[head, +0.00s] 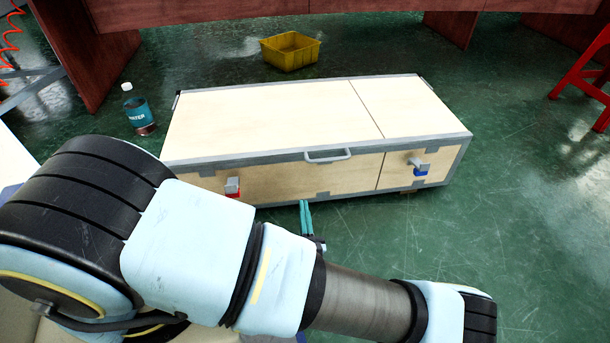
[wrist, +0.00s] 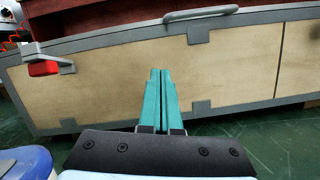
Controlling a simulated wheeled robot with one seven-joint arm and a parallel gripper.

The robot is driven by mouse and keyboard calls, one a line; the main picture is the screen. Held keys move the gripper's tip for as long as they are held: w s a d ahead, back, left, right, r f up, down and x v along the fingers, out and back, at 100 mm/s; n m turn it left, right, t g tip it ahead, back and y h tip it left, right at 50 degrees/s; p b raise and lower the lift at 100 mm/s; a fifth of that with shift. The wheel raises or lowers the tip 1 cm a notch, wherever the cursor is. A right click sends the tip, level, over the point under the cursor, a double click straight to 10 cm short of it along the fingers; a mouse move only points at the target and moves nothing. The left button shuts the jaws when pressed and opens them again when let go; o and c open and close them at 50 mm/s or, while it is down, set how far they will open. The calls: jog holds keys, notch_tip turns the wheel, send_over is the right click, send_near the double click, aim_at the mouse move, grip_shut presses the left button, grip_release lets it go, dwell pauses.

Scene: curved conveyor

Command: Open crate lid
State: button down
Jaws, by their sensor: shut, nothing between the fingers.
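The crate (head: 265,112) stands on the green floor, a long pale wooden box with grey metal edges. Its lid lies flat and closed on top. A light handle (head: 328,157) sits at the middle of the front upper edge; it also shows at the top of the wrist view (wrist: 201,13). A red latch (head: 232,187) is on the front left and also shows in the wrist view (wrist: 45,67). A blue latch (head: 419,169) is on the front right. My gripper (head: 305,203) has teal fingers, shut and empty, before the crate's front panel and below the handle. The wrist view shows the fingers together (wrist: 160,75).
A water bottle (head: 138,110) stands left of the crate. A yellow bin (head: 290,51) is on the floor behind it. A brown wooden bench (head: 230,10) spans the back. A red stand (head: 585,80) is at right. The floor right of the crate is clear.

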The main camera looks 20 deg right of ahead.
aim_at(301, 168)
jog(key=b+x, duration=0.1)
jog(key=x, duration=0.4)
jog(key=b+x, duration=0.2)
jog(key=x, duration=0.3)
jog(key=shift+d+f+b, duration=0.1)
jog(key=shift+d+b, duration=0.15)
jog(key=shift+b, duration=0.05)
jog(key=r, duration=0.2)
jog(key=shift+s+d+r+b, duration=0.15)
jog(key=shift+d+r+b, duration=0.15)
jog(key=shift+d+r, duration=0.1)
jog(key=shift+r, duration=0.55)
jog(key=shift+r, duration=0.15)
